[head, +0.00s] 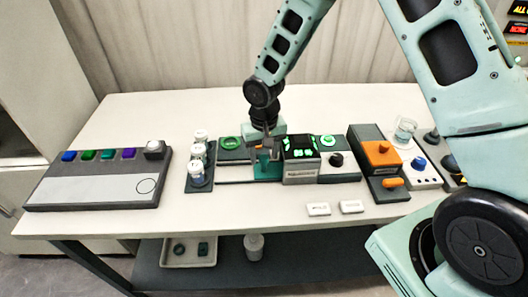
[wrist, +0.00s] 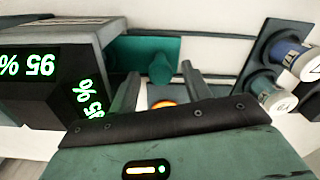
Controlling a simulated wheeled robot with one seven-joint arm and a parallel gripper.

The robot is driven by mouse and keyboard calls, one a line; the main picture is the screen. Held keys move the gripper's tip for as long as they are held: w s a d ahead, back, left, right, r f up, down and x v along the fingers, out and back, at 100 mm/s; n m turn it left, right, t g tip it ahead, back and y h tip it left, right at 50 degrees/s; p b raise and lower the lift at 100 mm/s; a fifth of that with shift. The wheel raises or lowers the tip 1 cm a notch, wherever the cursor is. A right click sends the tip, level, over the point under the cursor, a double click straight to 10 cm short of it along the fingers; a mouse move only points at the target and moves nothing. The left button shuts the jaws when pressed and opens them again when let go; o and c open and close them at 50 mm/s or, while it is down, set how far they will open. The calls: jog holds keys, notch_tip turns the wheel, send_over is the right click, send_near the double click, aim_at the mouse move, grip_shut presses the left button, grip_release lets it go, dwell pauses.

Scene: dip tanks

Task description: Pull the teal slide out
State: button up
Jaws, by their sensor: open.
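The teal slide (head: 267,172) stands in the middle of the table, at the left side of a dark display block. It also shows in the wrist view (wrist: 130,47), with a round teal knob (wrist: 161,69) on its near face. My gripper (head: 266,150) is at the slide from above and partly hides it in the head view. In the wrist view my gripper (wrist: 161,84) is open, with one finger on each side of the knob's line. I cannot tell whether the fingers touch the knob.
The display block (head: 300,147) with green digits stands close right of the slide. A dark rack (head: 199,182) with several white-capped jars stands left. Further right are an orange-knobbed unit (head: 380,152) and a glass beaker (head: 405,130). Two white labels (head: 318,209) lie in front.

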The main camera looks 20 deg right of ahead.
jog(key=shift+f, duration=0.15)
grip_shut()
jog(key=w+a, duration=0.1)
jog(key=a, duration=0.2)
jog(key=w+a+b, duration=0.1)
jog(key=a, duration=0.2)
jog(key=w+a+b, duration=0.1)
jog(key=a, duration=0.2)
jog(key=shift+a, duration=0.1)
jog(key=shift+w+a, duration=0.1)
jog(key=shift+a, duration=0.25)
grip_release()
jog(key=shift+a, duration=0.15)
notch_tip(320, 180, up, 18)
jog(key=b, duration=0.3)
jog(key=shift+f, duration=0.25)
